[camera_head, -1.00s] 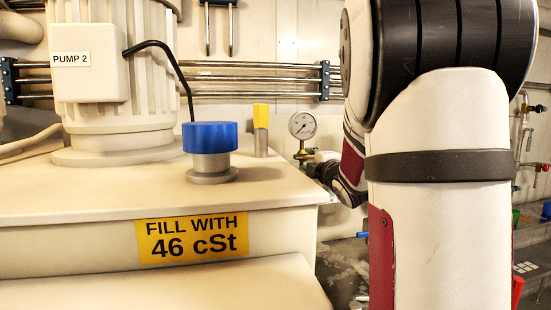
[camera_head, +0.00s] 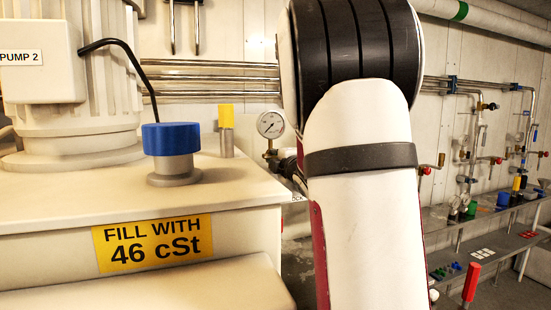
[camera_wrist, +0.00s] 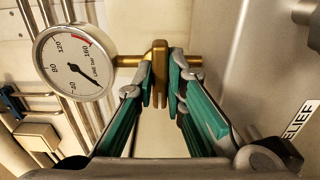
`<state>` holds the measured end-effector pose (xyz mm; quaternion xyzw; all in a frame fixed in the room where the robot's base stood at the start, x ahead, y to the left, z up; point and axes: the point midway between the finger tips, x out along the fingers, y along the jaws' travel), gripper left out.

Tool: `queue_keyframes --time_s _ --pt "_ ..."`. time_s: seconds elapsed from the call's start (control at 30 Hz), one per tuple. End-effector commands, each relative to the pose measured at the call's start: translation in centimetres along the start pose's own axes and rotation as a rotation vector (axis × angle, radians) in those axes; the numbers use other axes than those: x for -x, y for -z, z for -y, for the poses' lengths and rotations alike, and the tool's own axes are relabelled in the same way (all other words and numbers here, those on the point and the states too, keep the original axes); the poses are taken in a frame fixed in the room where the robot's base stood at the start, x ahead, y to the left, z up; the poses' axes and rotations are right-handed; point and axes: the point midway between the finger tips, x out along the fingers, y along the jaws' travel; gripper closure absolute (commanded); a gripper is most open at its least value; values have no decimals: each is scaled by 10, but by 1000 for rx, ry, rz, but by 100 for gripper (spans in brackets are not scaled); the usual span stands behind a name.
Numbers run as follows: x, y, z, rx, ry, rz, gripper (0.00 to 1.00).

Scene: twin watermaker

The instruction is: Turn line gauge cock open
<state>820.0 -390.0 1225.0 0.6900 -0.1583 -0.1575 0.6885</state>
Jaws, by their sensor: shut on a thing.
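The line gauge (camera_wrist: 75,64) is a round white dial with a black needle, marked "Line bar", at the upper left of the wrist view. A brass pipe runs right from it to the brass gauge cock (camera_wrist: 160,56), whose flat handle points toward my wrist. My gripper (camera_wrist: 161,88) has its green-padded fingers closed on both sides of that handle. In the head view the gauge (camera_head: 271,125) stands behind the tank's right edge, with brass fitting below it. My arm hides most of the gripper and the cock there.
The tank (camera_head: 240,190) carries a blue cap (camera_head: 171,138) and a yellow-topped post (camera_head: 226,130). Steel pipes (camera_head: 210,80) run along the wall behind. A label ending in "ELIEF" (camera_wrist: 290,150) is at the lower right of the wrist view. A shelf with small items (camera_head: 500,215) stands far right.

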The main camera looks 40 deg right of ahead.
Motion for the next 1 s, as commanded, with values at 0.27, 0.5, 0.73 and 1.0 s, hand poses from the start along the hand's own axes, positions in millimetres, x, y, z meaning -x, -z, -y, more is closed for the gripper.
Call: queue_keyframes --time_s 0.27,0.5,0.73,1.0 --pt "0 0 1 -66 1 0 100" --pt "0 0 1 -233 1 0 100" --pt "0 0 1 -448 2 0 100" --pt "0 0 0 -705 2 0 100"
